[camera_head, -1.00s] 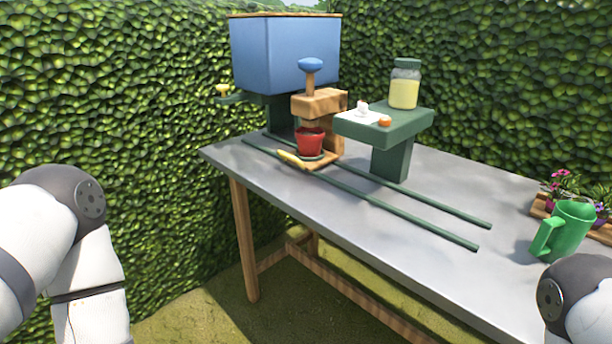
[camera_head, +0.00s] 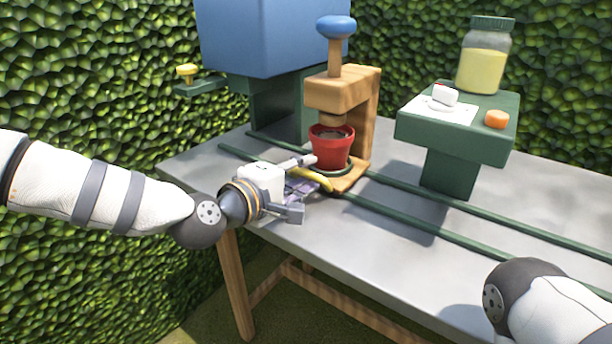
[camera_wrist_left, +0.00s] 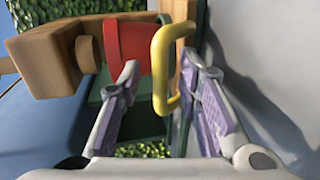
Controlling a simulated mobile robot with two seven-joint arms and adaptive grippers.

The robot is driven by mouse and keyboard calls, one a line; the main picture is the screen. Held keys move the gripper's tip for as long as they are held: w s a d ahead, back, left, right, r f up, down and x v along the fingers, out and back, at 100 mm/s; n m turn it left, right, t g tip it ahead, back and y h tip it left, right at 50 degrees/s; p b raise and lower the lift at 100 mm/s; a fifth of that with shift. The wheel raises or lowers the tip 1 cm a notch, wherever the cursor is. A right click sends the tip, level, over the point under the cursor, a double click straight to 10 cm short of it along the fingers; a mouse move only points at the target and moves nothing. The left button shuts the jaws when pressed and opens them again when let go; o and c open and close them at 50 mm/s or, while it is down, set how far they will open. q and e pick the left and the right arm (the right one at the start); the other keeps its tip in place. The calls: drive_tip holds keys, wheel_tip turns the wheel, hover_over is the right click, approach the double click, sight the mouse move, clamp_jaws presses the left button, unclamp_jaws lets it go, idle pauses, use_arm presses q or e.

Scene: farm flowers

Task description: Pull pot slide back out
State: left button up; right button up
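The pot slide is a small wooden plate (camera_head: 350,180) resting on the green rails, with a yellow handle (camera_head: 318,180) on its near left side. A red pot (camera_head: 331,148) with dark contents sits on it, under the wooden press (camera_head: 343,92) with its blue knob. My left gripper (camera_head: 302,186) is open at the handle. In the left wrist view its two fingers (camera_wrist_left: 162,75) stand on either side of the yellow handle (camera_wrist_left: 161,50), with gaps showing on both sides. The red pot (camera_wrist_left: 130,45) is just beyond the left finger. My right gripper is out of view.
Two green rails (camera_head: 440,234) run along the grey table (camera_head: 390,265). A green stand (camera_head: 458,135) holds a jar (camera_head: 484,62), a white card and an orange piece. A blue bin (camera_head: 275,35) stands behind the press. The table's front right is clear.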

use_arm(q)
drive_tip(key=shift+w+d+f, duration=0.15)
drive_tip(key=shift+w+d, duration=0.2)
drive_tip(key=shift+w, duration=0.05)
clamp_jaws()
